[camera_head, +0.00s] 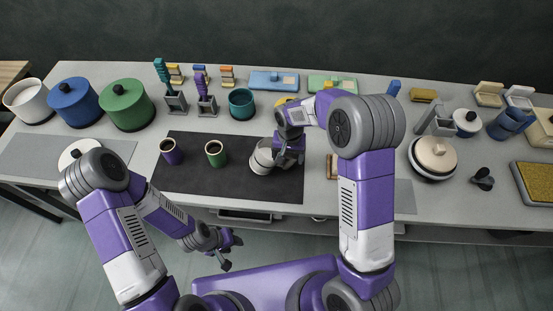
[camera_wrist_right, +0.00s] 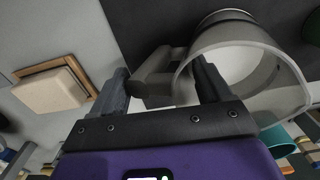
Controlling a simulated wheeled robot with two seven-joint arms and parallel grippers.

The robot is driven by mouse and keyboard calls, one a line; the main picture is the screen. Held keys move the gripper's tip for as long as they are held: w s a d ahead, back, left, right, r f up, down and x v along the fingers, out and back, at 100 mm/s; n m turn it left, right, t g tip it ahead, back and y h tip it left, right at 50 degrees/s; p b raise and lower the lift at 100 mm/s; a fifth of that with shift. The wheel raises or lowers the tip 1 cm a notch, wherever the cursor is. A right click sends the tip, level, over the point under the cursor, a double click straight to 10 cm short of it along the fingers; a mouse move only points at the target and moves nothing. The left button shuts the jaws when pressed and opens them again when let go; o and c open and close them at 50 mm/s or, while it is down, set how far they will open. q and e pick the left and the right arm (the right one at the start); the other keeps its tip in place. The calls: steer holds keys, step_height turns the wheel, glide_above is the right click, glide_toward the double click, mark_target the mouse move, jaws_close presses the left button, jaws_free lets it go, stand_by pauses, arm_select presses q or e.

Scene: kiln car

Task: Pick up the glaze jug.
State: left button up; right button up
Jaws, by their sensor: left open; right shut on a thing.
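The glaze jug (camera_head: 261,158) is a pale grey-white vessel over the right part of the dark mat (camera_head: 235,192). My right gripper (camera_head: 285,158) is at its right side, shut on the jug. In the right wrist view, the jug's side handle (camera_wrist_right: 155,77) lies between the two fingers, with the round jug body (camera_wrist_right: 270,90) to the right. I cannot tell whether the jug's base touches the mat; the gripper hides part of the jug. My left gripper (camera_head: 226,256) is open and empty, in front of the table's front edge.
A purple cup (camera_head: 172,152) and a green cup (camera_head: 215,153) stand left of the jug on the mat. A teal pot (camera_head: 242,103) stands behind. Large lidded pots (camera_head: 127,104) fill the back left. A lidded cream pot (camera_head: 434,155) stands to the right.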

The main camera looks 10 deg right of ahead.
steer(key=shift+f, duration=0.1)
jaws_close()
step_height(320, 180, up, 10)
steer(key=shift+r+p, duration=0.1)
steer(key=shift+p, duration=0.7)
steer(key=o, duration=0.8)
jaws_free()
jaws_close()
